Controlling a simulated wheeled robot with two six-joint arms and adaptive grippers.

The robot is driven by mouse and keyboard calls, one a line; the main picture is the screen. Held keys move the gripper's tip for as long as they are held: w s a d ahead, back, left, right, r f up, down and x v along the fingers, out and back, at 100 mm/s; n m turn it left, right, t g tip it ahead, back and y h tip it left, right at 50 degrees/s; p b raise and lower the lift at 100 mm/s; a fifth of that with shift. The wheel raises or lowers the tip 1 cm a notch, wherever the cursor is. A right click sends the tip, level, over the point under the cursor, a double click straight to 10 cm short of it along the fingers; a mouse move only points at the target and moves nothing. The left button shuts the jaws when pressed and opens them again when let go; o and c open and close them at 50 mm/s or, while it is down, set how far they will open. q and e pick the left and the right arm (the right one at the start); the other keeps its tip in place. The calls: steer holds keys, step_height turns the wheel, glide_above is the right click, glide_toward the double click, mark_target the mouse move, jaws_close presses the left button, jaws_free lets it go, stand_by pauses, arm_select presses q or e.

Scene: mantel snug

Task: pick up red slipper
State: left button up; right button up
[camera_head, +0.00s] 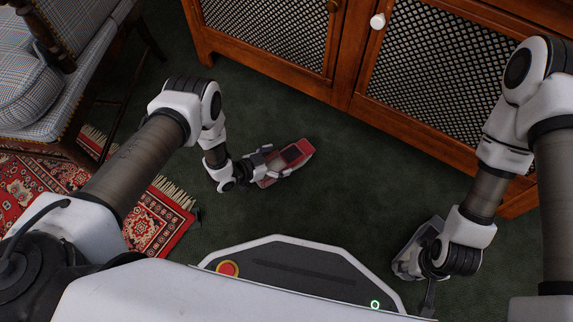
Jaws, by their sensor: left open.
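The red slipper (298,152) lies on the dark green carpet near the middle of the camera_head view, with its far end toward the upper right. My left gripper (265,166) is open at the slipper's near left end and covers part of it. I cannot tell whether its fingers touch the slipper. My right gripper (418,255) is low at the right, well apart from the slipper. It is seen from above and its fingers are mostly hidden, so I cannot tell whether it is open or shut.
A wooden cabinet (345,60) with lattice doors stands along the back and right. A plaid armchair (70,80) is at the upper left. A red patterned rug (150,225) with fringe lies at the left. Bare carpet surrounds the slipper.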

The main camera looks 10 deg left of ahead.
arm_select(q)
steer(key=shift+w+d+f, duration=0.45)
steer(key=shift+f, duration=0.15)
steer(key=shift+w+r, duration=0.1)
steer(key=shift+r, duration=0.1)
steer(key=c, duration=1.2)
steer(key=shift+o, duration=0.2)
steer(key=shift+r, duration=0.1)
